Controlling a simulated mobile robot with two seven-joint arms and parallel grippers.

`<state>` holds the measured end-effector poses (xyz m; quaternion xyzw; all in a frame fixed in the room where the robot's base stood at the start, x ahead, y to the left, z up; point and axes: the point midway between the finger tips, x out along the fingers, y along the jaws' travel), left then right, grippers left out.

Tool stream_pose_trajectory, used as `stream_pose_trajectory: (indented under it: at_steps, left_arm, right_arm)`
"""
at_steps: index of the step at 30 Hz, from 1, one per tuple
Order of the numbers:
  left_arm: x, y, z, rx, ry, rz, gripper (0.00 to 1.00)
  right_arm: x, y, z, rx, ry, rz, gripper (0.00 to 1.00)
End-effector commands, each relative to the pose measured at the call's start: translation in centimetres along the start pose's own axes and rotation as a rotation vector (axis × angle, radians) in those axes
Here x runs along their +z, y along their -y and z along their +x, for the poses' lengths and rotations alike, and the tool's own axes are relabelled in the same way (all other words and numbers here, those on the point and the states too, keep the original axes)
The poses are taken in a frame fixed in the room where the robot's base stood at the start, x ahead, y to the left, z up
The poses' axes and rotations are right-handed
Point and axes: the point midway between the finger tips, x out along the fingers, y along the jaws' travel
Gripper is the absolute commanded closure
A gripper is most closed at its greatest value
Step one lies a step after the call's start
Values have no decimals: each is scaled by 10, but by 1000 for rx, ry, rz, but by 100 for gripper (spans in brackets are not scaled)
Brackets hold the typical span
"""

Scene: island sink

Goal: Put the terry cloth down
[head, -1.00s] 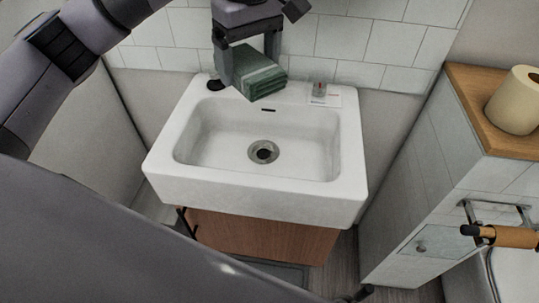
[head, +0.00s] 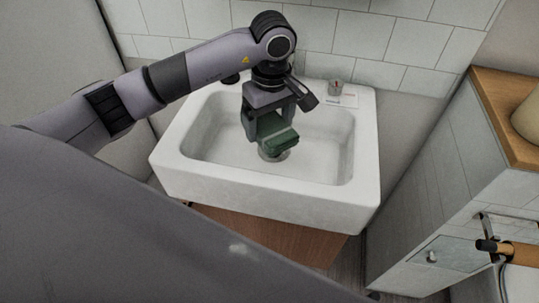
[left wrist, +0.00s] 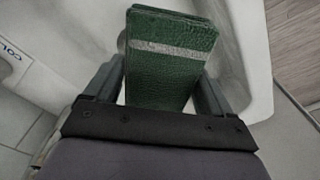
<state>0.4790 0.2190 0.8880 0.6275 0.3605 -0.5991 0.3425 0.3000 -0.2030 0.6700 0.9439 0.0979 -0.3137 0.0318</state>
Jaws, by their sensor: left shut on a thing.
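The terry cloth (head: 280,140) is a folded dark green cloth. My left gripper (head: 268,136) is shut on it and holds it over the basin of the white sink (head: 200,172). In the head view the cloth covers part of the drain (head: 272,156); I cannot tell its exact height above the basin floor. In the left wrist view the cloth (left wrist: 168,75), with a pale stripe across it, sits between the two fingers. My right gripper is not in view.
A tiled wall (head: 345,40) stands behind. A wood-topped cabinet (head: 485,110) with a paper roll (head: 529,118) is at right.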

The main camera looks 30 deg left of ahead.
Motion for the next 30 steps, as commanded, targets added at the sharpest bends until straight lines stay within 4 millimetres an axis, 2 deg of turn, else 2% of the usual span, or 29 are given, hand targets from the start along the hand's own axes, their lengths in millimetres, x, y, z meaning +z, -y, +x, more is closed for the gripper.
stream_pose_trajectory:
  at_steps: [3, 9, 14, 22, 30]
  left_arm:
    - [3, 1, 33, -5, 4, 0, 55]
    - [4, 0, 66, -1, 1, 0, 55]
    - [4, -1, 76, 0, 1, 1, 55]
    - [6, 0, 112, -1, 2, 0, 55]
    - [6, -1, 115, 1, 0, 1, 55]
  right_arm:
    - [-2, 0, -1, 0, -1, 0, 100]
    - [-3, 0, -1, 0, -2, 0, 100]
    - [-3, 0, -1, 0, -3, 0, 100]
    - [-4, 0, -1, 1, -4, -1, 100]
    - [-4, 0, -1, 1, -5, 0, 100]
